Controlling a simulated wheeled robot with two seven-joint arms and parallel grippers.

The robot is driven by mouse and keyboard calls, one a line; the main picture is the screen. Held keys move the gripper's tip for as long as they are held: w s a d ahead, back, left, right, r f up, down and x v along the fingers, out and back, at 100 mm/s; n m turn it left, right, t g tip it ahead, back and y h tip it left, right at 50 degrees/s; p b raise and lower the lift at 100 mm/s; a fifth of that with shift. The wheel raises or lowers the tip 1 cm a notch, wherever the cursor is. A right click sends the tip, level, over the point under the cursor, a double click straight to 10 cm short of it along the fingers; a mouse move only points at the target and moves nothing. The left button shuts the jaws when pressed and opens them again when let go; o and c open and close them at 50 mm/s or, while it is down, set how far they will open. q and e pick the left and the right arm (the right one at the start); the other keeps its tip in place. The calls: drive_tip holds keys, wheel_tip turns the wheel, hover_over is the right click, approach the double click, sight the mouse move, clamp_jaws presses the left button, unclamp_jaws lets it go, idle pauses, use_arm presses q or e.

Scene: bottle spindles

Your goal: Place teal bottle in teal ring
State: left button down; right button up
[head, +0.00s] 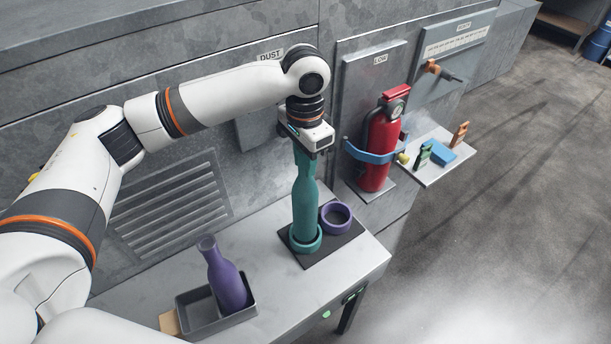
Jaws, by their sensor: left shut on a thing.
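The teal bottle (305,203) stands about upright at the middle of the head view. My left gripper (307,150) is above it, pointing down and shut on its neck. The bottle's base is at the teal ring (307,246), whose front rim shows around the bottle's lower end. The bottle hides the far part of the ring, so I cannot tell if the base touches the bottom. The teal ring sits on a dark square mat (322,256), beside an empty purple ring (337,218). My right gripper is not in view.
A purple bottle (225,277) leans in a grey tray (237,315) at the front left of the bench (290,295). A red extinguisher (376,150) in a blue bracket and a small shelf (440,165) with several small items are to the right.

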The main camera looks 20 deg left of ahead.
use_arm(q)
drive_tip(key=shift+w+f+p, duration=0.1)
drive_tip(key=shift+f+p, duration=0.3)
drive_tip(key=shift+f, duration=1.65)
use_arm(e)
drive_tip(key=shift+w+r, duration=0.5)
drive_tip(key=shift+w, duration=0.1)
use_arm(q)
drive_tip(key=c, duration=1.1)
unclamp_jaws()
drive_tip(key=shift+f, duration=0.15)
drive_tip(key=shift+r, duration=0.45)
wheel_tip(320, 180, up, 12)
drive_tip(key=b, duration=0.2)
drive_tip(key=shift+f+b, duration=0.25)
drive_tip(key=shift+b, duration=0.15)
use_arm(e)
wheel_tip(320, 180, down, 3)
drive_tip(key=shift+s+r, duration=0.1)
use_arm(q)
drive_tip(key=shift+f, duration=0.1)
